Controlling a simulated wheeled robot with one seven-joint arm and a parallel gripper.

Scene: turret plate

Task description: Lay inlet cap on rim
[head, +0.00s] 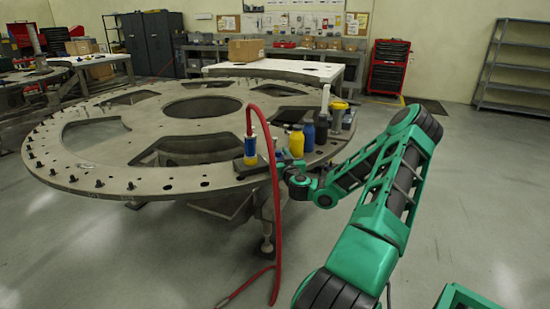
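The large round grey turret plate (105,187) stands on legs, with wide cut-outs and a round centre opening. On its right rim stand a blue-and-yellow tool (250,152) with a red hose from its top, a yellow bottle (297,143), a blue bottle (309,139) and dark containers. I cannot tell which thing, if any, is the inlet cap; it may be small or hidden. My gripper (284,172) is at the plate's near right edge, just right of the tool. Its fingers are too small and covered to show whether they are open or hold anything.
The red hose (275,215) hangs over the plate's edge down to the floor beside my gripper. A workbench with a cardboard box (246,49), a red tool chest (389,66) and grey shelves (515,68) stand at the back. The floor at right is clear.

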